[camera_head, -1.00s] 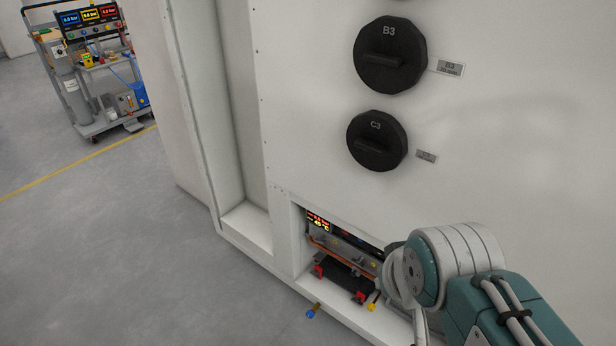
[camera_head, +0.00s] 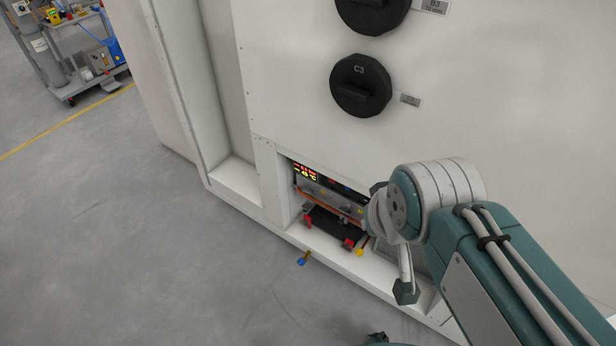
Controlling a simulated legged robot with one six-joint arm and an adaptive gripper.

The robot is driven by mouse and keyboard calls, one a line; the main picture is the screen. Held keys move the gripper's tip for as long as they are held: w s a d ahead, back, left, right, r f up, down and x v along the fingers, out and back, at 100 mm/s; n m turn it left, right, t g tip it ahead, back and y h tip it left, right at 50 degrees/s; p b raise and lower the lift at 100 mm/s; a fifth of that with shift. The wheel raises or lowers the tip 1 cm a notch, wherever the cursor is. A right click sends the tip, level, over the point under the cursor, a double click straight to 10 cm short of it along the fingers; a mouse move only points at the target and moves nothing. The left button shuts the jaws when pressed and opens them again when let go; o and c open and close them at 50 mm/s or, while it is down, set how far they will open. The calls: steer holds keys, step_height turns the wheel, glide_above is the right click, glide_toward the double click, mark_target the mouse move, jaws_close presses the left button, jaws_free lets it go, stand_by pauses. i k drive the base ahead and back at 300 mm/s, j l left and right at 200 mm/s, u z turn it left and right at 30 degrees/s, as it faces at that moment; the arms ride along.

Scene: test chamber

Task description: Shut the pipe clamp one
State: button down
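A low recess in the white wall holds a copper-coloured pipe (camera_head: 328,200) running across it. Below the pipe is a dark block with a red part (camera_head: 308,221) at its left and another red part (camera_head: 348,244) at its right. A blue-tipped piece (camera_head: 303,261) sticks out at the front of the recess, and a yellow-tipped piece (camera_head: 361,252) is further right. I cannot tell which part is pipe clamp one or whether it is open. My arm's wrist covers the right end of the recess. My gripper's fingers cannot be made out.
A lit display (camera_head: 305,172) is at the recess's upper left. A round black cap marked C3 (camera_head: 361,85) and another cap (camera_head: 372,8) are on the wall above. A cart (camera_head: 75,50) stands far left. The grey floor at left is clear.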

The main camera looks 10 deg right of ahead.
mark_target(307, 205)
steer(key=i+j, duration=0.15)
steer(key=j, duration=0.25)
steer(key=i+j, duration=0.15)
steer(key=j, duration=0.25)
steer(key=i+j+u, duration=0.1)
steer(key=j, duration=0.3)
steer(key=i+j, duration=0.2)
steer(key=j, duration=0.2)
